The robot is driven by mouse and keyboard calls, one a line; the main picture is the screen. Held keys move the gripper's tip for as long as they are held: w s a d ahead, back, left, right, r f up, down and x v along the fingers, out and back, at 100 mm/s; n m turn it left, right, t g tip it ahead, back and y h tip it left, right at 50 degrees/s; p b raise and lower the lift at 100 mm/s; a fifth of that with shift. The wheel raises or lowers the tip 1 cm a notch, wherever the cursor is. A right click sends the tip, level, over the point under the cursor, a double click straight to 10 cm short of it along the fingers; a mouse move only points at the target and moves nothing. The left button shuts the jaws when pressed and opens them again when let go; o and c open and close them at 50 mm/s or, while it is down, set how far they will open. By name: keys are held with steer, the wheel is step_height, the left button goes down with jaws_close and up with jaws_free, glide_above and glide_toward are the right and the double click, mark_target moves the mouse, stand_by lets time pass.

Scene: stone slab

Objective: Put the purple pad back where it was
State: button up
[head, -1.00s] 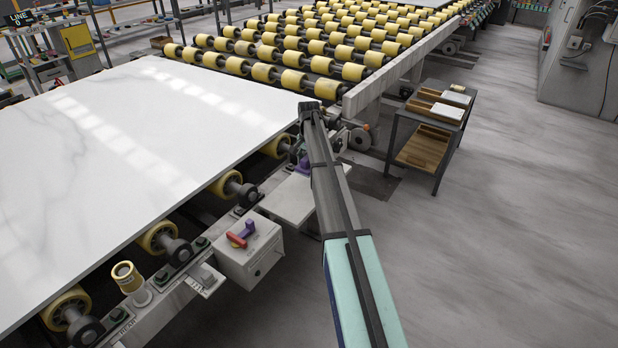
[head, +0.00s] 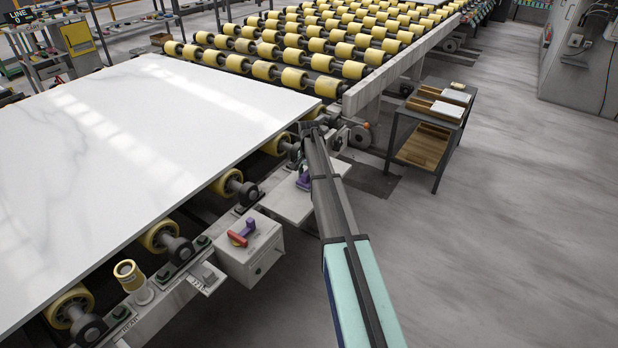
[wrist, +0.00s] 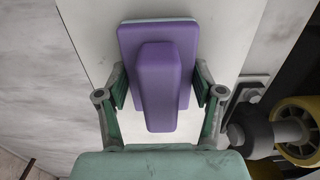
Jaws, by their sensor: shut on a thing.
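The purple pad (wrist: 158,60) has a raised block-like handle and a pale layer showing at its far edge. In the wrist view it sits between the two fingers of my gripper (wrist: 160,88), which is shut on its handle. In the head view a small purple part of the pad (head: 304,182) shows beside my arm, over the pale shelf plate (head: 284,205) at the line's side. My arm hides the rest of it. I cannot tell whether the pad touches the plate.
A grey box with a red and purple switch (head: 248,245) stands left of the plate. The white slab (head: 150,130) lies on yellow rollers beyond. A yellow roller (wrist: 298,130) is close at the right in the wrist view.

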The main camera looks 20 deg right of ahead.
steer(key=shift+f, duration=0.15)
steer(key=o, duration=1.1)
steer(key=shift+r, duration=0.2)
step_height(320, 180, up, 12)
steer(key=shift+b, duration=1.05)
